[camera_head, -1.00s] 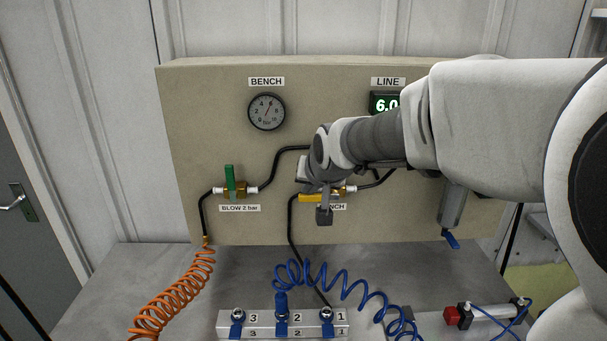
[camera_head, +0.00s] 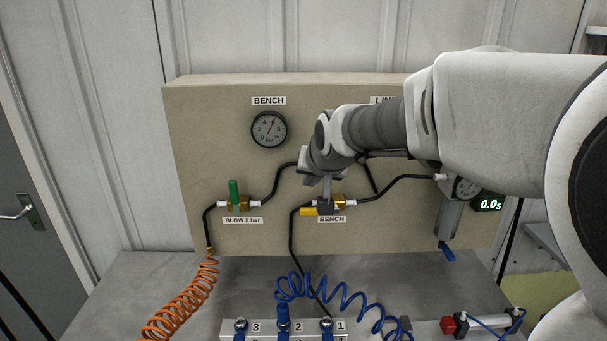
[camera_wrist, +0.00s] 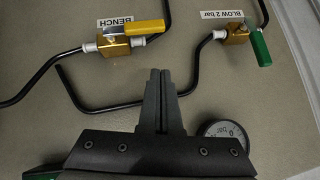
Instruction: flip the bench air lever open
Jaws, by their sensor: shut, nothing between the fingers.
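The bench air valve has a brass body (camera_head: 338,201) and a yellow lever (camera_head: 308,212) above the BENCH label (camera_head: 332,219) on the panel. The lever lies level, in line with the pipe, its yellow end to the left. The wrist view, turned upside down, shows the lever (camera_wrist: 148,29) and brass body (camera_wrist: 117,46) clear of the fingers. My gripper (camera_head: 325,208) is shut and empty; in the head view it overlaps the valve and hides part of it. Its closed fingertips (camera_wrist: 159,74) stand apart from the lever in the wrist view.
The BLOW 2 bar valve (camera_head: 238,203) with its upright green lever is to the left. The bench gauge (camera_head: 269,129) is above, its needle off zero. Black hoses run along the panel (camera_head: 215,105). Coiled hoses and a numbered manifold (camera_head: 270,326) are below.

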